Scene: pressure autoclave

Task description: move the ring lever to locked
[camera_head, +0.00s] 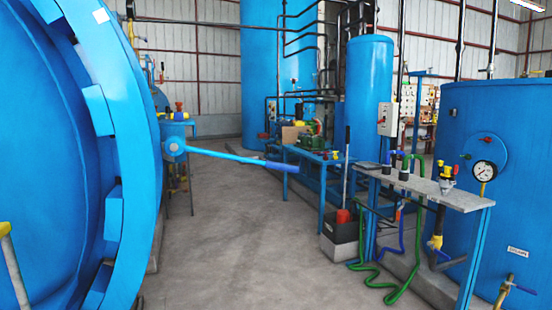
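The ring lever (225,156) is a long light-blue bar in the head view. It starts at a block on the right edge of the big blue locking ring (130,125) and points right, sloping slightly down. It ends in a darker blue grip (282,166). The ring has several blocks along its inner edge and surrounds a large blue round surface (40,150) at the left. Neither of my grippers is in view, and nothing is seen touching the lever.
A bench (425,184) with valves, a pressure gauge (485,170) and green hoses (405,285) stands at the right, before a blue tank (515,130). A dark box (343,232) stands beside it. The concrete floor (235,245) below the lever is clear.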

